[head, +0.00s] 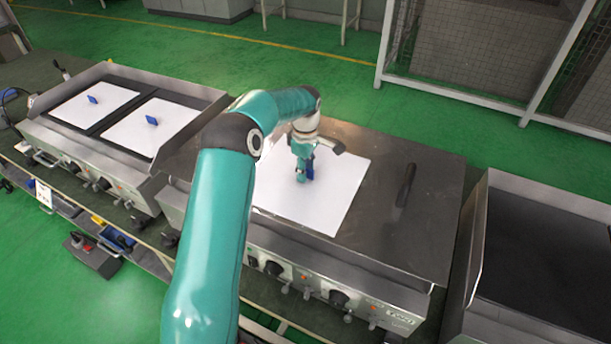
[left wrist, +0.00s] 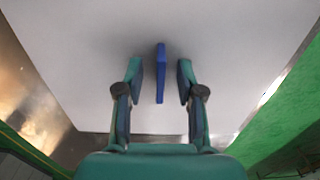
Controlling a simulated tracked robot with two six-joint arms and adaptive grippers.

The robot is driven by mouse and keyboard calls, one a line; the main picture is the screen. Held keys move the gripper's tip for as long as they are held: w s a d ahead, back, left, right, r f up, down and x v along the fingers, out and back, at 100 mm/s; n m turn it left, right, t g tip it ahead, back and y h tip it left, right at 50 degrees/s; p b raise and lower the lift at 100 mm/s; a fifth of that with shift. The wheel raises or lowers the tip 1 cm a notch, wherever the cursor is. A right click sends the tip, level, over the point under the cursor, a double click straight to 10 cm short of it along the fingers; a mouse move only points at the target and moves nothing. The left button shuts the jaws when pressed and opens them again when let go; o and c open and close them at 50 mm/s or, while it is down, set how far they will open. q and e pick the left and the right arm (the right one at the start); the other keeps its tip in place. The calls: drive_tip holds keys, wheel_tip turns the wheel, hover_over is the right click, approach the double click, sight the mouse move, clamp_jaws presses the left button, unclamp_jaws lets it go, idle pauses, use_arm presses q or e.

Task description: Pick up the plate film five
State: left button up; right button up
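A white plate film (head: 335,190) lies flat on the middle steel griddle, with a blue upright tab on it. The blue tab (left wrist: 160,75) stands between the two fingers of my left gripper (left wrist: 159,80) in the left wrist view, with a gap on each side. In the head view my left gripper (head: 303,172) is over the film at the tab (head: 310,168), pointing down. Its fingers are open. The arm hides the film's left part. My right gripper is not in view.
Two more white sheets with blue tabs lie on the left griddle (head: 150,100). A dark handle (head: 405,185) is on the middle griddle, right of the film. An empty dark griddle (head: 545,250) stands at the right. A mesh fence (head: 475,50) stands behind.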

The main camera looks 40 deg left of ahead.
use_arm(q)
drive_tip(key=shift+f, duration=0.1)
drive_tip(key=shift+c, duration=0.3)
clamp_jaws()
